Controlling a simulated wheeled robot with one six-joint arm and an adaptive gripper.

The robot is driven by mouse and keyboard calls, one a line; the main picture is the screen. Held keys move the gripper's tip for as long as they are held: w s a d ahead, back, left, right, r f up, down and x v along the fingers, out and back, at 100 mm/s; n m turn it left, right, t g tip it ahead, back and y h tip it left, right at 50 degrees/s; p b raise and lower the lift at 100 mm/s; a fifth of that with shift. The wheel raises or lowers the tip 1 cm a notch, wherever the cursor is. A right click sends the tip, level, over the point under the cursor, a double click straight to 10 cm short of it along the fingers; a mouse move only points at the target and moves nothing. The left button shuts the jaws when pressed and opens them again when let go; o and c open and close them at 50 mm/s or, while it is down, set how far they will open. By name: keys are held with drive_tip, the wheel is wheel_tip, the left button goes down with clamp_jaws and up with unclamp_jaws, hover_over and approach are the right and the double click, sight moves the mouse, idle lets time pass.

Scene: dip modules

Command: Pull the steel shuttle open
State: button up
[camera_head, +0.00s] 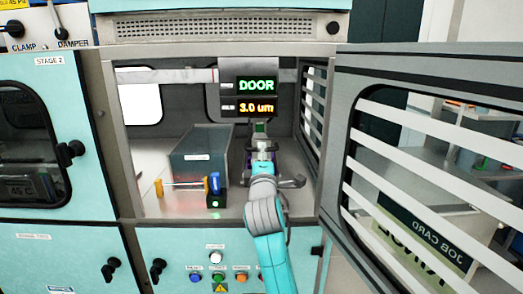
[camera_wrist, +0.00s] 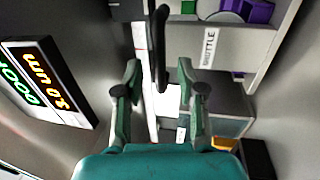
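The steel shuttle (camera_wrist: 230,47) is a grey tray labelled SHUTTLE, at the upper right of the wrist view, with purple and green items in it. A dark bar handle (camera_wrist: 158,40) stands beside it at the top middle. My gripper (camera_wrist: 159,72) is open, its two green fingers apart with the lower end of the dark bar seen between them. I cannot tell whether either finger touches the bar. In the head view my gripper (camera_head: 262,148) is inside the open cabinet, below the display, and my arm hides most of the shuttle area.
The display (camera_head: 256,96) reads DOOR and 3.0 um. A grey-green box (camera_head: 200,150), a yellow-handled tool (camera_head: 159,187) and a blue item (camera_head: 214,182) stand left of my arm. The cabinet door (camera_head: 338,150) is swung open on the right, close to my arm.

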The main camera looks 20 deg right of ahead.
drive_tip(key=shift+x, duration=1.65)
clamp_jaws()
